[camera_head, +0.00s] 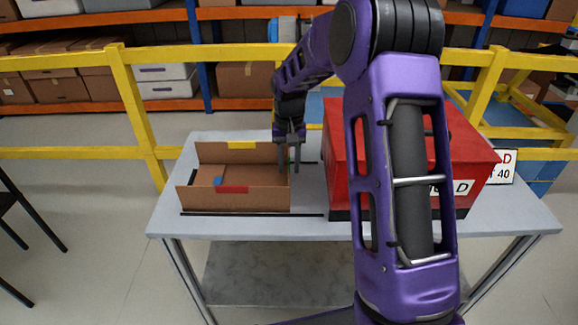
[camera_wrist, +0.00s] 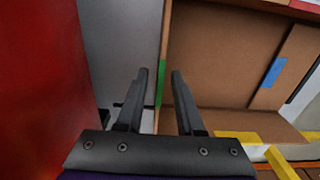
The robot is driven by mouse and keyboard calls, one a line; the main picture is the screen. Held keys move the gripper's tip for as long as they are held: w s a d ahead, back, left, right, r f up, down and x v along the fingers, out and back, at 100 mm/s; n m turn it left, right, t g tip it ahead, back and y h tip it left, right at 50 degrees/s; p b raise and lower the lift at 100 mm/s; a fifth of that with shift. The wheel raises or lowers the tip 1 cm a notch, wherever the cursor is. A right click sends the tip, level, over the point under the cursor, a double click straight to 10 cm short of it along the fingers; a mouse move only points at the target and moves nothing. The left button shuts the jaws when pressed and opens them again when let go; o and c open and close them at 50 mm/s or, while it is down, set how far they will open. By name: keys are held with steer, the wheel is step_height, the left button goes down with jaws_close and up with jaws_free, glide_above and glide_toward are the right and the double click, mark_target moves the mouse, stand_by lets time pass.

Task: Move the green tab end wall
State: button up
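The green tab end wall (camera_wrist: 160,84) is a thin brown edge with a green strip, running between my two fingers in the wrist view. My gripper (camera_wrist: 160,72) is open, with one finger on each side of this wall and a visible gap. In the head view my gripper (camera_head: 289,168) points down at the right end of the brown cardboard box (camera_head: 262,197), largely hiding that end wall. The box has a yellow tab (camera_head: 241,145) on its back wall, a red tab (camera_head: 233,189) on its front wall and a blue tab (camera_head: 218,181) toward its left end.
A red bin (camera_head: 340,150) stands close to the right of my gripper, with a narrow strip of grey table (camera_head: 307,225) between bin and box. A yellow rail (camera_head: 140,105) and stocked shelves stand behind the table.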

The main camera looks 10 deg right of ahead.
steer(key=shift+f, duration=0.1)
jaws_close()
stand_by(1.4)
